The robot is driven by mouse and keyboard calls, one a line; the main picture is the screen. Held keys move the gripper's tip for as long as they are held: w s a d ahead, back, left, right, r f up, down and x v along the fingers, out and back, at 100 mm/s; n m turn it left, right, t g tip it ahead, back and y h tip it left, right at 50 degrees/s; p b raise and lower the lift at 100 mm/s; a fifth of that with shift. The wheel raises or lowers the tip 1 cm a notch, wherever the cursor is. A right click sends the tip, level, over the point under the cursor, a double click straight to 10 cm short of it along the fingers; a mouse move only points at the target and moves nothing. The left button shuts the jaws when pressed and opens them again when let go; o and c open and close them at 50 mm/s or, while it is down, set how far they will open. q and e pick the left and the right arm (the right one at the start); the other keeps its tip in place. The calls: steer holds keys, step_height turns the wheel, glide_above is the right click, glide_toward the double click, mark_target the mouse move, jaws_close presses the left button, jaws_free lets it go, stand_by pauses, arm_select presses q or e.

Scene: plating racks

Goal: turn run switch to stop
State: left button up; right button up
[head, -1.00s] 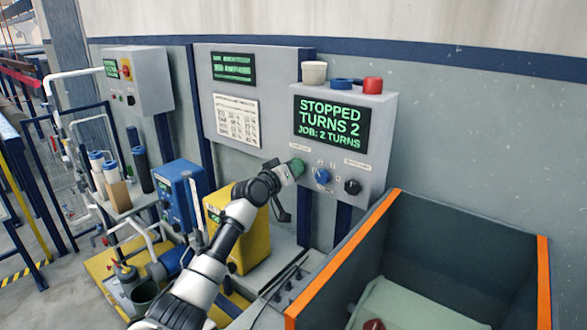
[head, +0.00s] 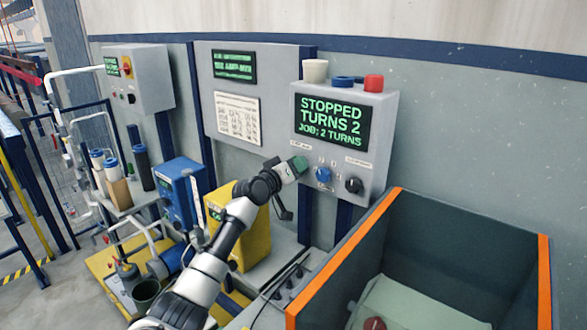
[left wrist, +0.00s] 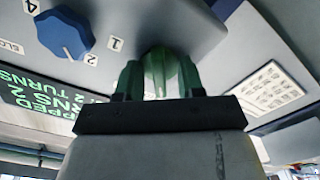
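The grey control box (head: 382,140) on the wall has a display (head: 331,121) reading "STOPPED, TURNS 2, JOB: 2 TURNS". Under the display are a blue dial (head: 323,175) and a black knob (head: 353,185). My left gripper (head: 299,164) is at the box's lower left, left of the blue dial, and its tip hides the run switch there. In the left wrist view, the green fingers (left wrist: 158,76) stand slightly apart against the panel, with something pale green between them. I cannot tell whether they grip it. The blue dial (left wrist: 65,33) also shows there. My right gripper is out of view.
A white cup (head: 315,71), a blue ring (head: 342,80) and a red cup (head: 373,83) sit on the box. An orange-edged bin (head: 543,280) stands at the lower right. A yellow unit (head: 256,240) and a blue unit (head: 177,195) stand below and to the left.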

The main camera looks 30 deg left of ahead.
arm_select(q)
steer(key=s+b, duration=0.2)
steer(key=s, duration=0.8)
steer(key=shift+s+a+b, duration=0.4)
steer(key=shift+a, duration=0.05)
steer(key=shift+f, duration=0.1)
